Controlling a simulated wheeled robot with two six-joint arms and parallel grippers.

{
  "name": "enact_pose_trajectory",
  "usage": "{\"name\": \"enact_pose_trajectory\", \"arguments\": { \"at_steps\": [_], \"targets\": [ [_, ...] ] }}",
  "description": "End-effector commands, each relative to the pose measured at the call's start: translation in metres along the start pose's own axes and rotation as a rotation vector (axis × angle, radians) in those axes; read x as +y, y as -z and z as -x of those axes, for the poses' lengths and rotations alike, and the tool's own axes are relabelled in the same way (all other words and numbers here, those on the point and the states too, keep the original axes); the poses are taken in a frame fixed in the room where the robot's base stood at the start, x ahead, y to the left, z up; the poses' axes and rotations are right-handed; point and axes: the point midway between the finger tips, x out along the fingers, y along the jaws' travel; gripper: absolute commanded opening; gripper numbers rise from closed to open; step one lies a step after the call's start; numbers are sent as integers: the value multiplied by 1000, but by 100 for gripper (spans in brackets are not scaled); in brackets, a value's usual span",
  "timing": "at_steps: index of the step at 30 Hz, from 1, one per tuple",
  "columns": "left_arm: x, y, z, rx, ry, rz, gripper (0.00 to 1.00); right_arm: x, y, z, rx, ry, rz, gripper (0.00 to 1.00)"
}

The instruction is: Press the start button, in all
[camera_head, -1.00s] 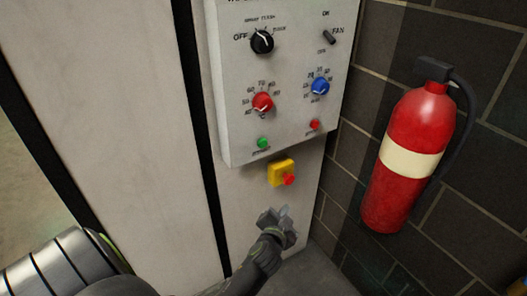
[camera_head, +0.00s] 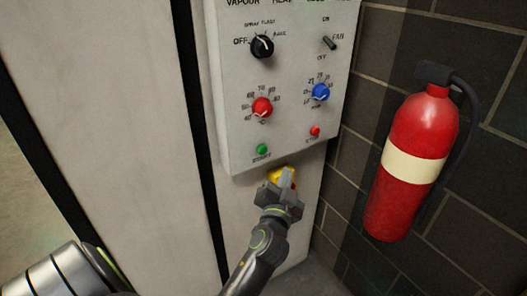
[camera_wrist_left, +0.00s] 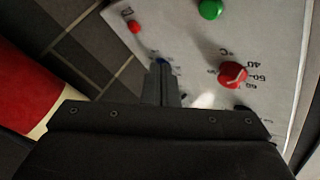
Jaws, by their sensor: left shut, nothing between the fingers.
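The green start button (camera_head: 262,149) is at the lower left of the grey control panel (camera_head: 237,160). It also shows in the left wrist view (camera_wrist_left: 210,9) at the top. My left gripper (camera_head: 287,178) is shut and empty, just below the panel's lower edge, to the right of and lower than the green button. It covers part of a yellow box (camera_head: 274,174) with a red button. In the left wrist view its closed fingers (camera_wrist_left: 161,84) point toward the panel, apart from the green button. My right gripper is not in view.
A red stop button (camera_head: 315,131), red knob (camera_head: 262,107), blue knob (camera_head: 320,92), black selector (camera_head: 262,46) and fan switch (camera_head: 330,43) share the panel. A fire extinguisher (camera_head: 405,190) hangs on the dark block wall at right.

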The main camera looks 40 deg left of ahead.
Motion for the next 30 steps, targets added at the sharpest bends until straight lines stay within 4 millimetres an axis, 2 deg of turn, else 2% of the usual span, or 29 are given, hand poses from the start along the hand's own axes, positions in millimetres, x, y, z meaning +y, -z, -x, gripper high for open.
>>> {"name": "enact_pose_trajectory", "arguments": {
  "at_steps": [18,30],
  "targets": [
    [-37,-39,-52,1,0,-4,0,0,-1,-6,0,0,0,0],
    [-43,-43,-59,0,0,-1,0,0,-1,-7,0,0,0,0]
  ]
}}
